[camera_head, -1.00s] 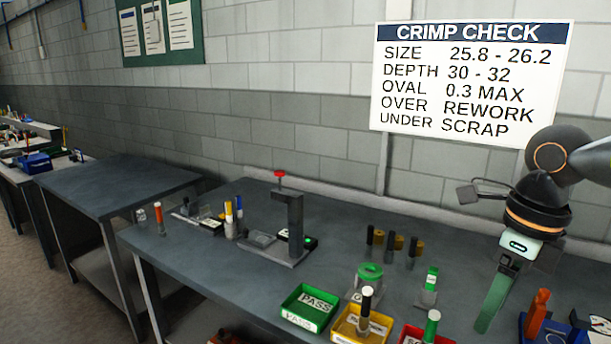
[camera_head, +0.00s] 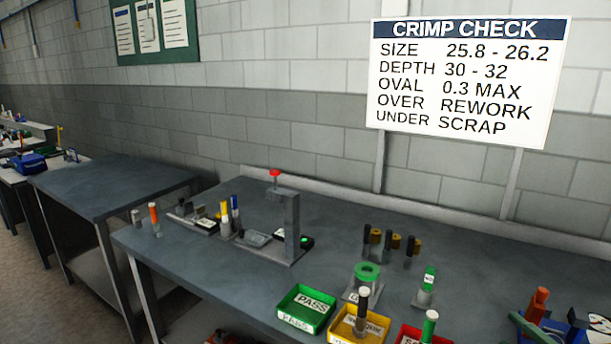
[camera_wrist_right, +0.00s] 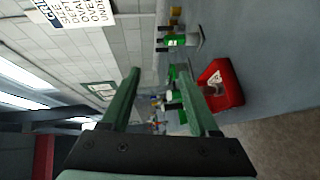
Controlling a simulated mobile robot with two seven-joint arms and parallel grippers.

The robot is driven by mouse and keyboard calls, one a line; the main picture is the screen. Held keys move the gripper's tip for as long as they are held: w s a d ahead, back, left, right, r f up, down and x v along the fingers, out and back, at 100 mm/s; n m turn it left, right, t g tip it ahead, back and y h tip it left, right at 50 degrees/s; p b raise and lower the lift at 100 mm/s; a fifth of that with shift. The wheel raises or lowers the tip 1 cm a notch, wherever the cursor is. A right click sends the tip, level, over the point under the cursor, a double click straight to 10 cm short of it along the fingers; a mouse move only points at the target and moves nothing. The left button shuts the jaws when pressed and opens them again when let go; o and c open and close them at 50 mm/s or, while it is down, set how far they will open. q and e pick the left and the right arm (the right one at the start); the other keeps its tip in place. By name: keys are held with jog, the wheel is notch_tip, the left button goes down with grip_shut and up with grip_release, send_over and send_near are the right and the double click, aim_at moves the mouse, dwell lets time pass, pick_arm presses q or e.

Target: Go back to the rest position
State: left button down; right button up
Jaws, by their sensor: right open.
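My right gripper (camera_head: 528,328) shows in the head view only as a green finger at the lower right edge, beside an orange-handled tool (camera_head: 537,305). In the right wrist view the right gripper (camera_wrist_right: 158,75) has its two green fingers spread wide apart with nothing between them. My left gripper is not in view. On the bench (camera_head: 230,285) stand a green PASS bin (camera_head: 292,318), a yellow bin (camera_head: 344,335) and a red bin (camera_head: 402,333). The red bin also shows in the wrist view (camera_wrist_right: 235,90), right of the fingers.
A press-like stand with a red knob (camera_head: 291,225) stands mid-bench. A green ring stand (camera_head: 367,272), a green-topped piece (camera_head: 428,282) and several dark pins (camera_head: 388,240) stand near it. The crimp check sign (camera_head: 465,80) hangs on the wall.

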jog(key=s+a+f+m+g+h, duration=0.2)
jog(key=s+f+m+g+h, duration=0.35)
jog(key=s+f+m, duration=0.7)
jog(key=s+a+f+m+g+y, duration=0.25)
jog(key=s+a+g, duration=0.2)
jog(key=a, duration=0.25)
jog(key=s+a+f+m+g+y, duration=0.1)
jog(key=s+a+f+g+y, duration=0.2)
jog(key=s+a, duration=0.35)
jog(key=w+a+f+t+b, duration=0.1)
jog(key=w+a+f+t, duration=0.1)
jog(key=f, duration=0.5)
jog(key=w+a+f+t, duration=0.2)
jog(key=w+f+t, duration=0.1)
jog(key=f, duration=0.4)
jog(key=shift+w+a+t+y+b, duration=0.2)
jog(key=shift+t+y+b, duration=0.1)
jog(key=shift+t+b, duration=0.1)
jog(key=shift+f, duration=0.1)
